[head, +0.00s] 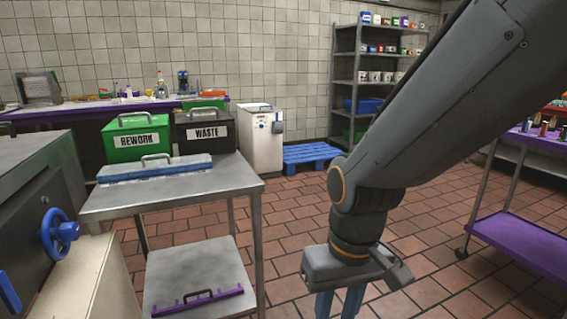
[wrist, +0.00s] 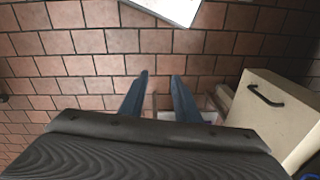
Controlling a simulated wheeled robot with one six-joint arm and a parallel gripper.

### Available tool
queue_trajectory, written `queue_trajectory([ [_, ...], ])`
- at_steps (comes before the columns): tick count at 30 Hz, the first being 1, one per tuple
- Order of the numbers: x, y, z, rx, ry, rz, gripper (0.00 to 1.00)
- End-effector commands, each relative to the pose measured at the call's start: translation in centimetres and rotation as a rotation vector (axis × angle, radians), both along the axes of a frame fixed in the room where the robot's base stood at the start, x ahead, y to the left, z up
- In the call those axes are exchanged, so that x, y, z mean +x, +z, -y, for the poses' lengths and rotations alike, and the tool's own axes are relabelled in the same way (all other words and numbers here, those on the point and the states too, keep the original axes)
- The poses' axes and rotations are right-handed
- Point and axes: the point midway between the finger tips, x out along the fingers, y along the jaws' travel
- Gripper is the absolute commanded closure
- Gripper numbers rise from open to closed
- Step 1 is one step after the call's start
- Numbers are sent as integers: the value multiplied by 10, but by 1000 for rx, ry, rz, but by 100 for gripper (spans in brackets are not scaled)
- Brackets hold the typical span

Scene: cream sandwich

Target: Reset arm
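My gripper (wrist: 160,78) points down over the tiled floor in the wrist view. Its two blue fingers are apart with only floor showing between their tips, so it is open and empty. In the head view my gripper (head: 338,306) hangs at the lower middle, to the right of the steel table, with its fingertips cut off by the bottom edge. My grey arm reaches down to it from the upper right.
A steel table (head: 100,206) at left holds a blue-based handled tool (head: 155,171), a green REWORK bin (head: 135,139) and a black WASTE bin (head: 205,133). A purple-shelved cart (head: 525,242) stands right. A blue pallet (head: 312,153) lies behind. Open floor lies between.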

Motion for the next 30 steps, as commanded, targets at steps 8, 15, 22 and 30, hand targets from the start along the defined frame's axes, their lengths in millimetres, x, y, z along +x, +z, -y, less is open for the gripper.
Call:
queue_trajectory([
  [8,-6,58,39,-24,-103,-12,71],
  [15,-14,99,73,-41,-185,-23,71],
  [22,-22,127,98,-52,-247,-31,71],
  [30,-24,133,107,-56,-266,-35,71],
])
